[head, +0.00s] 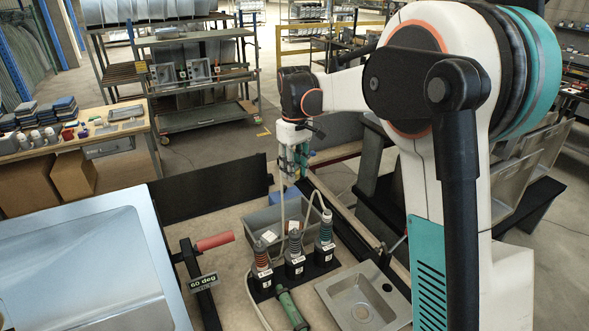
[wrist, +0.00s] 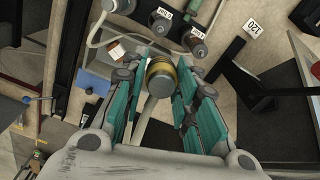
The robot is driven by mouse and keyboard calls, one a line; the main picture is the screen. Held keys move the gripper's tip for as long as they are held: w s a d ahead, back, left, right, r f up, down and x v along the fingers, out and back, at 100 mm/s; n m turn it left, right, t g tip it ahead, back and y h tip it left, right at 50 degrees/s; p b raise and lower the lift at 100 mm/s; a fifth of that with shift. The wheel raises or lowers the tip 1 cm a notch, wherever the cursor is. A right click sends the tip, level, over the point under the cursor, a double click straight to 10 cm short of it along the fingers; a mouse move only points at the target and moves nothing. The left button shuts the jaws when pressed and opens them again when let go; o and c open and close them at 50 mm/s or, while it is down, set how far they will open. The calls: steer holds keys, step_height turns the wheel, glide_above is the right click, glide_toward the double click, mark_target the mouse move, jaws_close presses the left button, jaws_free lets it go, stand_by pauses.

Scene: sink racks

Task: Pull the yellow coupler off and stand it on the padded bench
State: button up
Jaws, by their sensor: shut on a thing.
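My gripper (wrist: 164,72) has its teal fingers closed around a yellow-brass ringed coupler (wrist: 160,78) with a grey round end, seen in the wrist view. A pale hose lies behind and below it. In the head view my gripper (head: 291,158) hangs above the row of fittings, and the coupler is too small to make out there. I cannot tell which surface is the padded bench.
A grey bin (head: 262,222) stands behind the posts. A sink basin (head: 362,300) is at front right, and a large steel sink (head: 85,270) at left. A red-handled lever (head: 213,241) stands between. A wooden-topped bench (head: 110,108) with small items is at back left.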

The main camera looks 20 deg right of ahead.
steer(key=shift+r+p, duration=0.5)
steer(key=shift+r, duration=0.5)
